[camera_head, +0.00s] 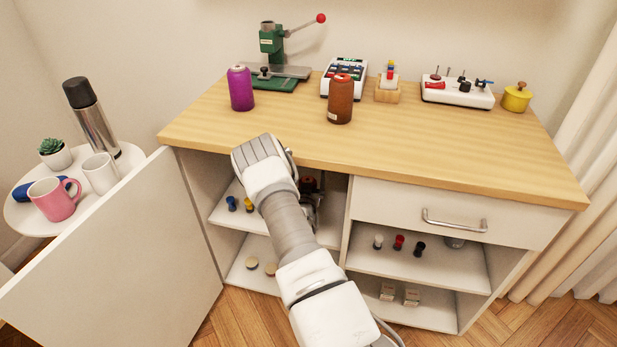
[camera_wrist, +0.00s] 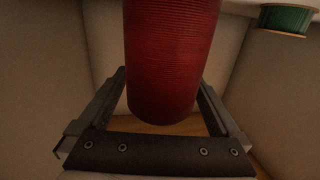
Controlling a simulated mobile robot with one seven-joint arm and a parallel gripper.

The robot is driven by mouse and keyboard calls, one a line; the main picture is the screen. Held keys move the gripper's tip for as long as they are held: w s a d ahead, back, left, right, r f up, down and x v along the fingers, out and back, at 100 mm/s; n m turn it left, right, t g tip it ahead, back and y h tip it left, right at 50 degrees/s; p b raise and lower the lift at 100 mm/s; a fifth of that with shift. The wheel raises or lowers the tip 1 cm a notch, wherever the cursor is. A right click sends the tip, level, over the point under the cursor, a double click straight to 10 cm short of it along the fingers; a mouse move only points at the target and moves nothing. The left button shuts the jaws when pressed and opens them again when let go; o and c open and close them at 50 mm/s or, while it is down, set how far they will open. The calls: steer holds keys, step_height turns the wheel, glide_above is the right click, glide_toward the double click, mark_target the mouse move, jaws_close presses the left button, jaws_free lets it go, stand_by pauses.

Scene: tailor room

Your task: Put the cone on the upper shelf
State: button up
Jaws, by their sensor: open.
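In the wrist view a dark red, thread-wound cone (camera_wrist: 172,60) stands between the fingers of my gripper (camera_wrist: 163,88), with its top out of frame. The fingers are open on either side of it; whether they touch it is unclear. In the head view my gripper (camera_head: 312,208) is inside the cabinet's left compartment, partly hidden by my arm. A dark red patch (camera_head: 308,184) beside it may be the cone. The left compartment has an upper shelf (camera_head: 226,214) and a lower level (camera_head: 240,277). A purple cone (camera_head: 240,88) and a brown cone (camera_head: 340,100) stand on the tabletop.
The open door (camera_head: 130,255) flanks the left compartment. Blue (camera_head: 231,203) and yellow (camera_head: 249,205) spools stand on its shelf, beige spools (camera_head: 252,262) below. A green spool (camera_wrist: 285,18) shows in the wrist view. The tabletop's front (camera_head: 440,145) is clear.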

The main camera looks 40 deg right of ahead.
steer(key=shift+r, duration=0.1)
steer(key=shift+s+a+r, duration=0.1)
steer(key=shift+s+a, duration=0.1)
steer(key=shift+s, duration=0.05)
steer(key=p+v, duration=0.4)
steer(key=v, duration=0.7)
steer(key=shift+s+a, duration=0.15)
steer(key=shift+a, duration=0.05)
